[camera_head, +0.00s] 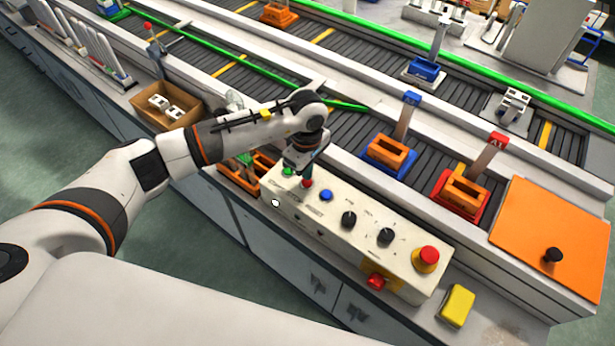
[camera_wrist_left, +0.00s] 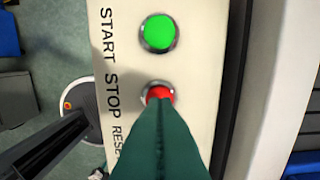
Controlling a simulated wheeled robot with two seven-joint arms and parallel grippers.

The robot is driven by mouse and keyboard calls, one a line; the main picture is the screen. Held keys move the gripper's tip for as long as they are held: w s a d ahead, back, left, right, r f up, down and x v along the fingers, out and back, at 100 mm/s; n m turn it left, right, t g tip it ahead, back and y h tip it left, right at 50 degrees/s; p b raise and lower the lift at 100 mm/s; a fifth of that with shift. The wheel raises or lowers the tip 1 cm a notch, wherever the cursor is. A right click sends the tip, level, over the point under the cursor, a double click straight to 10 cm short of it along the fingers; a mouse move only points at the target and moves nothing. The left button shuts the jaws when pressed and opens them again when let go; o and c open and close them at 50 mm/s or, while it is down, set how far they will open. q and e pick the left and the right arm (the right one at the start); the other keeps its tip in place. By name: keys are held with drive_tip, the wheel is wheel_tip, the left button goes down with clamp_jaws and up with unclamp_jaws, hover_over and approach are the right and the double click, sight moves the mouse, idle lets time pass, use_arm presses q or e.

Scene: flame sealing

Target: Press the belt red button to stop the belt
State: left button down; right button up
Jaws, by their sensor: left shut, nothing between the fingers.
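The control box (camera_head: 335,237) is a long white panel by the belt, with buttons and knobs along its top. Its small red button (camera_head: 307,183) is near the left end, beside a green button (camera_head: 288,171). In the left wrist view the red button (camera_wrist_left: 159,92) sits in a metal ring next to the word STOP, below the green button (camera_wrist_left: 159,32) by START. My left gripper (camera_wrist_left: 160,108) is shut and empty, its green fingertips over the lower part of the red button. I cannot tell whether they touch it. My right gripper is not in view.
A blue button (camera_head: 326,195), two black knobs and a large red knob (camera_head: 428,254) on yellow follow along the box. A yellow block (camera_head: 456,305) lies at its right end.

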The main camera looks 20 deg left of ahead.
use_arm(q)
wheel_tip(320, 180, up, 6)
drive_tip(key=p, duration=0.2)
drive_tip(key=shift+r+p, duration=0.15)
drive_tip(key=shift+p, duration=0.2)
idle(0.5)
